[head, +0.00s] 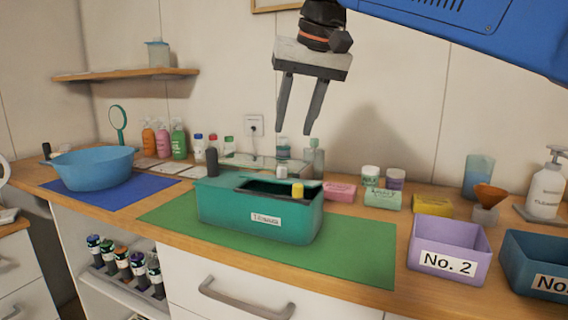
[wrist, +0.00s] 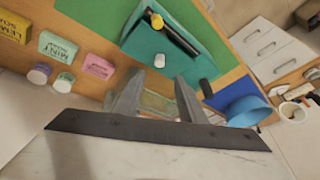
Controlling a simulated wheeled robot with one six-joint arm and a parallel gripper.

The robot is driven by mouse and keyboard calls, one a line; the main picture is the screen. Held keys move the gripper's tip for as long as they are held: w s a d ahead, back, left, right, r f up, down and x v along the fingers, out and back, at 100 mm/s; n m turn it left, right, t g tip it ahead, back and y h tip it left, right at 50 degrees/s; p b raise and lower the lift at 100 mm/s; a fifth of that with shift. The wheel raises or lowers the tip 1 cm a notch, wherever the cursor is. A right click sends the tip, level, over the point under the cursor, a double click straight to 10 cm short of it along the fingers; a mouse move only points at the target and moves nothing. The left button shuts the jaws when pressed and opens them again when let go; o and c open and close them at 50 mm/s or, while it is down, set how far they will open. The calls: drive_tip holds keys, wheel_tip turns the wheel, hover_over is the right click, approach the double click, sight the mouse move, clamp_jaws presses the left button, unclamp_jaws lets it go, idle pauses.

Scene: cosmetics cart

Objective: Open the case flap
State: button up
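A teal case (head: 258,228) with a white label on its front stands on the green mat (head: 365,250). It also shows at the top of the wrist view (wrist: 200,45). Its top has a dark opening toward the right, and a yellow-capped dark item (head: 297,190) shows there. A flat teal top part (head: 222,182) covers the left side; I cannot tell how far the flap is open. A small white cap (head: 282,171) shows at the case's back edge. My gripper (head: 294,133) is above and behind the case, pointing down, fingers apart and empty.
A black cylinder (head: 212,162) stands by the case's back left corner. Bottles and jars line the wall. A blue basin (head: 92,166) sits on a blue mat at left. A purple No. 2 bin (head: 450,248) stands at right. The green mat's right part is clear.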

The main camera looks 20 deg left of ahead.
sight(283, 174)
drive_tip(key=x, duration=1.1)
drive_tip(key=shift+f, duration=0.15)
clamp_jaws()
